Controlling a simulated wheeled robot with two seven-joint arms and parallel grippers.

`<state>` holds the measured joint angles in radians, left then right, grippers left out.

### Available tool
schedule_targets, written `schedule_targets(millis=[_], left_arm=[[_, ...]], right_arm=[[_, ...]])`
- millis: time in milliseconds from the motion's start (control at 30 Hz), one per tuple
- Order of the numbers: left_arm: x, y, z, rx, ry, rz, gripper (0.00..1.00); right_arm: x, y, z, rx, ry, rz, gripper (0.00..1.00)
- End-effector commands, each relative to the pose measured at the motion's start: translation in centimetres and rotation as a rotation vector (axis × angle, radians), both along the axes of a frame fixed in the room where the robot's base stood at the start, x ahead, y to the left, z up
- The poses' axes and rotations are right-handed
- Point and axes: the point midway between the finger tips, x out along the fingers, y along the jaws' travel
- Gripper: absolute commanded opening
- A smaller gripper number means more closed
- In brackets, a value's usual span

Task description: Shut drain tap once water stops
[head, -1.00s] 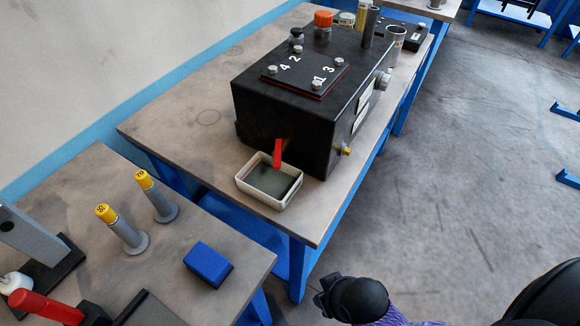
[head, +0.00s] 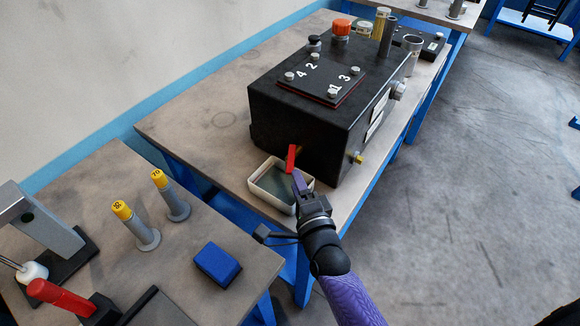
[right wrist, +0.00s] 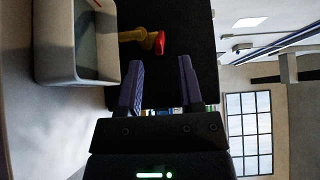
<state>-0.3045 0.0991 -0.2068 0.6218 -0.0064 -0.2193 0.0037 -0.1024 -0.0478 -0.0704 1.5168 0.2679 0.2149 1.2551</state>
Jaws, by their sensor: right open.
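The drain tap's red lever (head: 291,158) hangs at the lower front of the black tank (head: 300,122). In the right wrist view the red handle (right wrist: 160,43) sits on a brass stem (right wrist: 134,35). A white tray (head: 257,196) below the tap holds greyish water; I cannot make out a stream falling into it. My right gripper (head: 299,182) is open and empty just in front of the tap, by the tray's right side. In the right wrist view its fingers (right wrist: 160,64) point toward the handle, short of it. My left gripper is out of view.
A nearer bench carries a blue block (head: 218,263), two yellow-capped grey posts (head: 143,232) and a red-handled tool (head: 62,298). A brass fitting (head: 357,158) sticks out on the tank's right side. Open floor lies to the right.

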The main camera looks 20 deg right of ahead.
Motion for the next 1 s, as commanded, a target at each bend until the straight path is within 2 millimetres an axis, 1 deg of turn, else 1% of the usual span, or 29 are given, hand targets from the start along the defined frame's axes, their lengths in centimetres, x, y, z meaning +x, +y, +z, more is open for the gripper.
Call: schedule_targets(millis=[33,100,233,400,600,633,667,700,767,800,833,1000], left_arm=[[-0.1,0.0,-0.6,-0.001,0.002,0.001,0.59],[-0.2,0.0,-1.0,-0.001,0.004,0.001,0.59],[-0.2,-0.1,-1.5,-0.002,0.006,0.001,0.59],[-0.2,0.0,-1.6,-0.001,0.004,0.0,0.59],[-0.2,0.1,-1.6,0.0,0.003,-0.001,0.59],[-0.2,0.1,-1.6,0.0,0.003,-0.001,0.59],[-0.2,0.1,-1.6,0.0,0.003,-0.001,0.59],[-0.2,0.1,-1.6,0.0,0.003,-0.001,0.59],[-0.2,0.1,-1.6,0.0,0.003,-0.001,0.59],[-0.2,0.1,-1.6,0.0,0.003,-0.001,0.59],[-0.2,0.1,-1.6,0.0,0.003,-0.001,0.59],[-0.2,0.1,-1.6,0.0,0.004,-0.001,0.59]], right_arm=[[1.1,0.0,-0.2,0.001,-0.002,0.0,0.47],[2.6,0.0,-0.3,-0.001,-0.001,0.001,0.47],[4.4,0.0,-0.2,-0.003,0.001,0.001,0.47],[5.4,0.1,-0.1,-0.004,0.002,0.001,0.47],[5.4,0.1,0.0,-0.004,0.002,0.001,0.47],[5.4,0.1,0.0,-0.004,0.002,0.001,0.43],[5.4,0.1,0.0,-0.004,0.002,0.001,0.36],[5.4,0.1,0.0,-0.004,0.002,0.001,0.28],[5.4,0.1,0.0,-0.004,0.002,0.001,0.15],[5.4,0.1,0.0,-0.004,0.002,0.001,0.07],[5.4,0.1,0.0,-0.004,0.002,0.001,0.0],[5.4,0.0,0.0,-0.004,0.002,0.001,0.0]])
